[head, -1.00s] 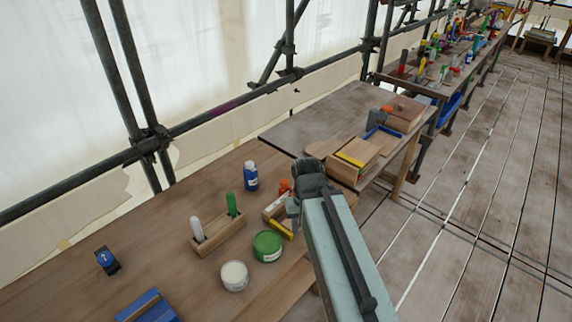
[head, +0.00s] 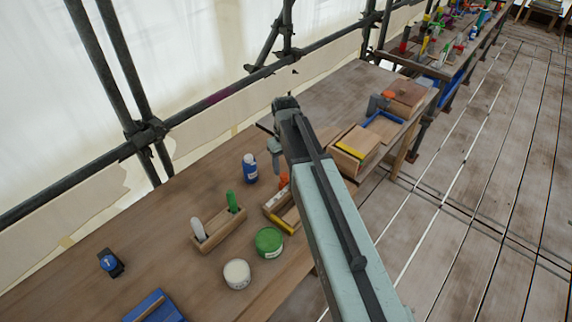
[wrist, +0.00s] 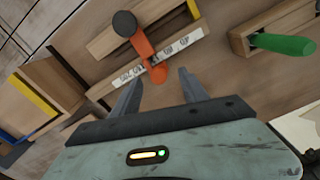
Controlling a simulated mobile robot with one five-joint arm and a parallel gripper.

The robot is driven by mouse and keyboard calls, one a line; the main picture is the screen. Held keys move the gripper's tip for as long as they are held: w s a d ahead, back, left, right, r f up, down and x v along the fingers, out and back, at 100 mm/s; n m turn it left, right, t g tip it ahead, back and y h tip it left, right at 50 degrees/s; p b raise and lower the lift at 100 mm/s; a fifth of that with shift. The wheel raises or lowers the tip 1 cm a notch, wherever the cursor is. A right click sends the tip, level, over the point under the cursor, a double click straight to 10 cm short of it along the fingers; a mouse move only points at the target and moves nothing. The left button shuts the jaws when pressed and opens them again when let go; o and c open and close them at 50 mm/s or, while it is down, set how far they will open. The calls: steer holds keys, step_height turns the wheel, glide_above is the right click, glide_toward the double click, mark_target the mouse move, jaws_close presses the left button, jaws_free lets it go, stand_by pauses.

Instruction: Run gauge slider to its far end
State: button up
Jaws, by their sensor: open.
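The gauge is a wooden block (head: 290,217) on the near bench, with a yellow strip on one side. In the wrist view it carries a white marked scale (wrist: 184,44). Its slider is an orange piece (wrist: 142,45) with a dark round knob, its tip lying over the scale; its orange top also shows in the head view (head: 283,180). My gripper (wrist: 158,84) is open and empty, its fingers apart just short of the orange tip. In the head view my gripper (head: 276,152) hangs above the bench, beyond the gauge.
A wooden holder (head: 222,234) with a white and a green handle stands left of the gauge. A green tin (head: 269,242), a white tin (head: 236,273) and a blue bottle (head: 250,168) are close by. A wooden box (head: 355,150) sits on the farther bench.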

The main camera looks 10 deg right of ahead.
mark_target(284, 174)
steer(key=shift+w+r+n, duration=0.15)
steer(key=shift+w+r, duration=0.15)
steer(key=shift+w, duration=0.25)
steer(key=shift+w+r+n, duration=0.15)
steer(key=shift+w+r, duration=0.15)
steer(key=shift+w, duration=0.25)
step_height(284, 174, down, 8)
steer(key=b, duration=0.8)
steer(key=shift+f, duration=0.15)
jaws_close()
